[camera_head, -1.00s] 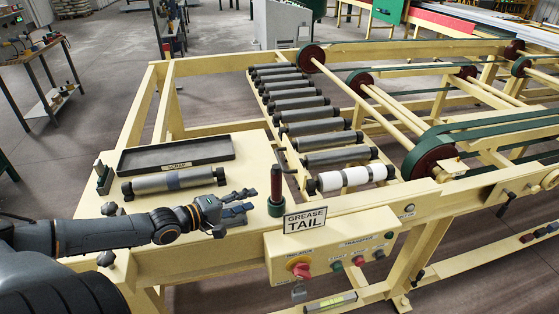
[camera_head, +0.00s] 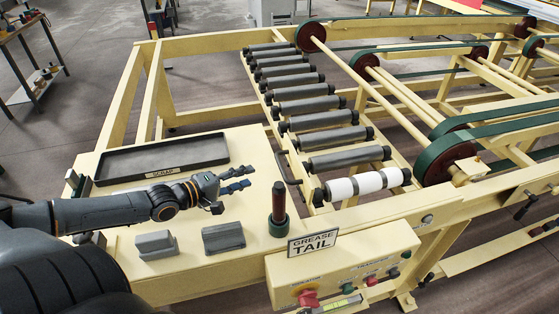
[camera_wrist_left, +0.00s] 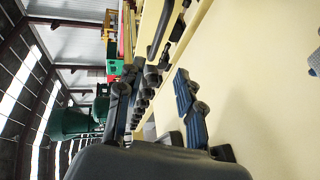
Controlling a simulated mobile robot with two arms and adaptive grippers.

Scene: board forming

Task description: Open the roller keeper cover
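I cannot pick out the roller keeper cover for certain. A dark bent bracket with a handle (camera_head: 289,167) stands at the near left end of the roller row, left of the white-banded roller (camera_head: 367,184). My left gripper (camera_head: 238,179) reaches in from the left over the cream table, in front of the scrap tray, left of the bracket and apart from it. Its fingers are spread and empty. In the left wrist view, my left gripper (camera_wrist_left: 155,100) shows two fingers apart, with pale table surface beyond. My right gripper is out of view.
A dark scrap tray (camera_head: 162,159) lies behind my left arm. Two grey blocks (camera_head: 155,244) (camera_head: 223,237) sit in front of it. A red and dark grease bottle (camera_head: 279,200) stands by the "GREASE TAIL" sign (camera_head: 312,242). A control box (camera_head: 345,262) juts out below.

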